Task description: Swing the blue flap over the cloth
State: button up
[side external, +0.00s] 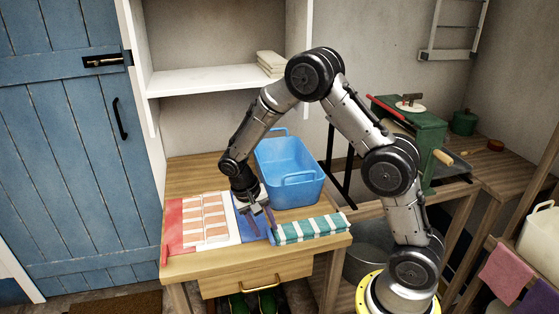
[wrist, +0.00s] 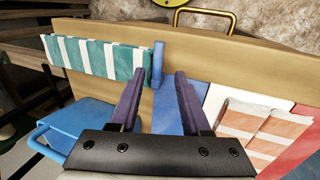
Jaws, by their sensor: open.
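The blue flap (side external: 247,234) lies flat on the wooden table, on the right side of a folding board. It also shows between my fingers in the wrist view (wrist: 167,112). A blue upright grip (wrist: 158,62) stands at its outer edge, in line with the gap between my fingertips. An orange-and-white striped cloth (side external: 205,218) lies folded on the board's white middle panel (side external: 233,236), left of the flap; the wrist view shows it at right (wrist: 262,125). My gripper (side external: 262,221) is open and empty, purple fingers pointing down over the flap. Contact with the grip cannot be told.
A teal-and-white striped cloth (side external: 310,228) lies right beside the board. A blue basin (side external: 290,170) stands behind it, close to my arm. The red flap (side external: 174,228) lies flat at left. A drawer with a brass handle (side external: 258,285) is below the tabletop.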

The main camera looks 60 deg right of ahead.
jog(key=shift+s+d+f+t+y, duration=0.15)
jog(key=shift+s+t+y, duration=0.05)
jog(key=shift+t+y, duration=0.2)
jog(key=shift+s+d+f, duration=0.25)
jog(key=shift+s+f, duration=0.05)
jog(key=shift+f, duration=0.2)
notch_tip(320, 180, up, 16)
jog(key=w+a+r, duration=0.1)
jog(key=w+a, duration=0.1)
jog(key=s+a+r+n+t, duration=0.1)
jog(key=s+a+r+t, duration=0.1)
jog(key=s+r, duration=0.5)
jog(key=shift+s+a+r+t, duration=0.2)
jog(key=shift+s+r+t, duration=0.2)
jog(key=shift+r+t, duration=0.4)
jog(key=shift+f, duration=0.15)
